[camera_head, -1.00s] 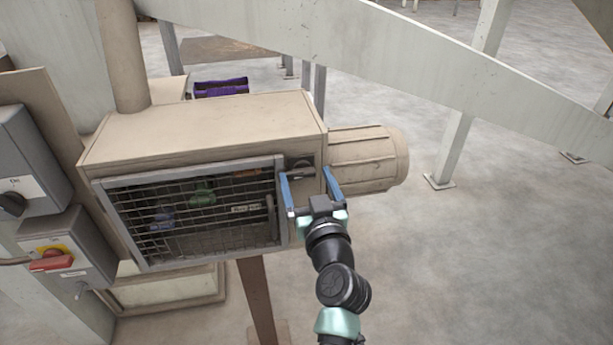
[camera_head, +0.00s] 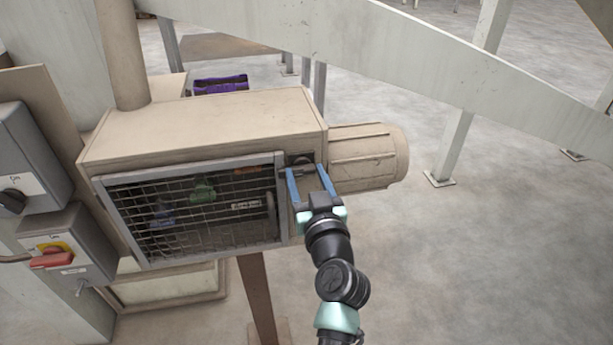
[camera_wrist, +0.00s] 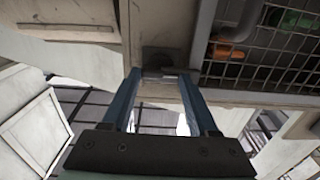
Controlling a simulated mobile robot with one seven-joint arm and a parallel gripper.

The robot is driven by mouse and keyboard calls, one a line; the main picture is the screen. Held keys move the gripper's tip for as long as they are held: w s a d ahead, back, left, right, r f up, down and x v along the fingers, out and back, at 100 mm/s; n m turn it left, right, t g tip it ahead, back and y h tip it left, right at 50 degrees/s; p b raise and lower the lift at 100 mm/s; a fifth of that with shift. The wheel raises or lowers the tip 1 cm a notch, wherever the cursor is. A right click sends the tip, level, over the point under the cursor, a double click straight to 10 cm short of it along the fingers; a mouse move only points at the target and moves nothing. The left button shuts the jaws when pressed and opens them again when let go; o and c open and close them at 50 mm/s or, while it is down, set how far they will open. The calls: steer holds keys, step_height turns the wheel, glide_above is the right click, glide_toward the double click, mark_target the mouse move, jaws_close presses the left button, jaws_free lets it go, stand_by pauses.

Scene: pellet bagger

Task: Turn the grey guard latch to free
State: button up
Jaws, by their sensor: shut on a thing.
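The grey guard latch (camera_head: 300,160) is a small dark piece on the right end of the housing's front, just beyond the upper right corner of the mesh guard (camera_head: 282,205). My gripper (camera_head: 305,170) reaches up to it from below with its two blue fingers. In the wrist view the fingertips (camera_wrist: 160,73) lie on either side of the latch's lower part, and its dark plate (camera_wrist: 163,57) shows just past them. My gripper is shut on the latch. The fingers hide part of it, so its exact angle is hard to tell.
The beige housing (camera_head: 205,125) carries a ribbed motor (camera_head: 368,158) on its right. Grey switch boxes, one with a red handle (camera_head: 52,259), stand at the left. A pale sloping beam (camera_head: 400,50) crosses behind.

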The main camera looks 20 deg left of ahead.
steer(key=shift+m, duration=0.3)
steer(key=m+b, duration=0.1)
steer(key=m, duration=0.2)
steer(key=shift+m, duration=0.4)
steer(key=m, duration=0.4)
steer(key=shift+d+m, duration=0.1)
steer(key=shift+m, duration=0.2)
steer(key=m, duration=0.4)
steer(key=shift+w+p, duration=0.1)
steer(key=shift+p, duration=0.3)
steer(key=m+p, duration=0.1)
steer(key=m, duration=0.3)
steer(key=shift+f+m, duration=0.15)
steer(key=shift+m, duration=0.15)
steer(key=o, duration=1.4)
